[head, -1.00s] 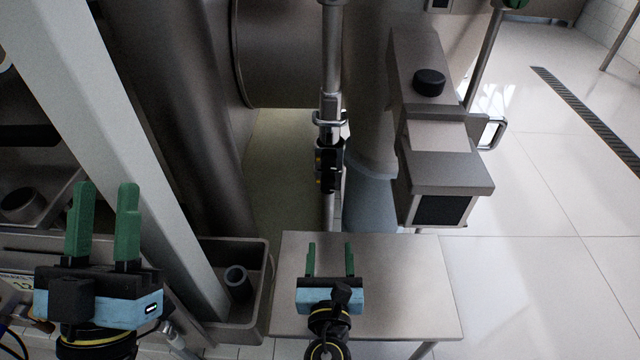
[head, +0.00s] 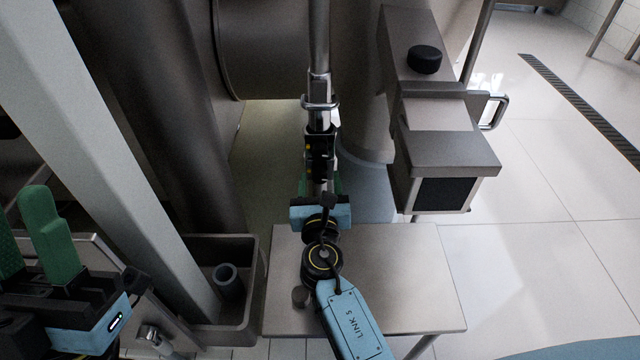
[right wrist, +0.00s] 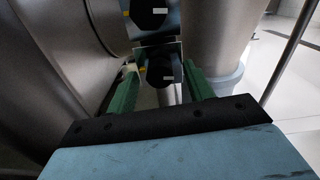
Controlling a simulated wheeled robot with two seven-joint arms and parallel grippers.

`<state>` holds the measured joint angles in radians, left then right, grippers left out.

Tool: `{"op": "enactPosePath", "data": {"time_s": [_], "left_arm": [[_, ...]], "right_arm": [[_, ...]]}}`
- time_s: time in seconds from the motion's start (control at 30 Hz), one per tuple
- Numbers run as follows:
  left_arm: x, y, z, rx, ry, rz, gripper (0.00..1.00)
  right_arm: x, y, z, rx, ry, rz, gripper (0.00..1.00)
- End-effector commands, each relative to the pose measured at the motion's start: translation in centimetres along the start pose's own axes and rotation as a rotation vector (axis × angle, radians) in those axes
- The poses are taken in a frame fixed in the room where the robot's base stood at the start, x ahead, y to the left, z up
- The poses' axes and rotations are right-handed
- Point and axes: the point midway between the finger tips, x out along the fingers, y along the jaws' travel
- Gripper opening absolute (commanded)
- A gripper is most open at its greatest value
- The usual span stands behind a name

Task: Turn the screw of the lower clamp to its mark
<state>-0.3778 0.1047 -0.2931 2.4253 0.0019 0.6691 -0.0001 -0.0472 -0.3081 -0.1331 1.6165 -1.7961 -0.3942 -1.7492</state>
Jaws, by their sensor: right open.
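A vertical metal pipe (head: 319,40) carries two dark clamp parts, one above the other. In the right wrist view the lower black screw knob (right wrist: 163,70), with a small white label, lies between the green fingers of my right gripper (right wrist: 160,72). The fingers stand apart on either side of it; I cannot tell whether they touch it. The upper black knob (right wrist: 148,14) is above, beyond the fingers. In the head view my right gripper (head: 320,182) is at the pipe and partly hides the lower clamp. No mark is readable. My left gripper (head: 28,215) is open and empty at the left.
A grey bin (head: 250,270) is left of the table. A boxy metal housing (head: 450,150) is right of the pipe, and a large dark cylinder (head: 150,100) is left.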

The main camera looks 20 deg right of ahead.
Motion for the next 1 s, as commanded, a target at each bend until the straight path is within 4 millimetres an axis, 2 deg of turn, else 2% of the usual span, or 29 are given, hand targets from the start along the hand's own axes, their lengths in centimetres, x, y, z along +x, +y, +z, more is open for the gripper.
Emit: {"op": "enactPosePath", "data": {"time_s": [0.33, 0.67, 1.0], "left_arm": [[-0.06, 0.01, -0.19, 0.000, 0.015, 0.000, 0.36], [-0.07, 0.02, -0.16, 0.000, 0.014, 0.001, 0.36], [-0.16, 0.01, -0.21, 0.000, 0.019, 0.000, 0.36]], "right_arm": [[0.41, 0.01, -0.02, 0.000, 0.001, 0.000, 0.52], [0.39, 0.00, -0.02, 0.000, 0.001, 0.000, 0.09], [0.39, 0.00, -0.05, 0.047, 0.001, 0.001, 0.07]]}}
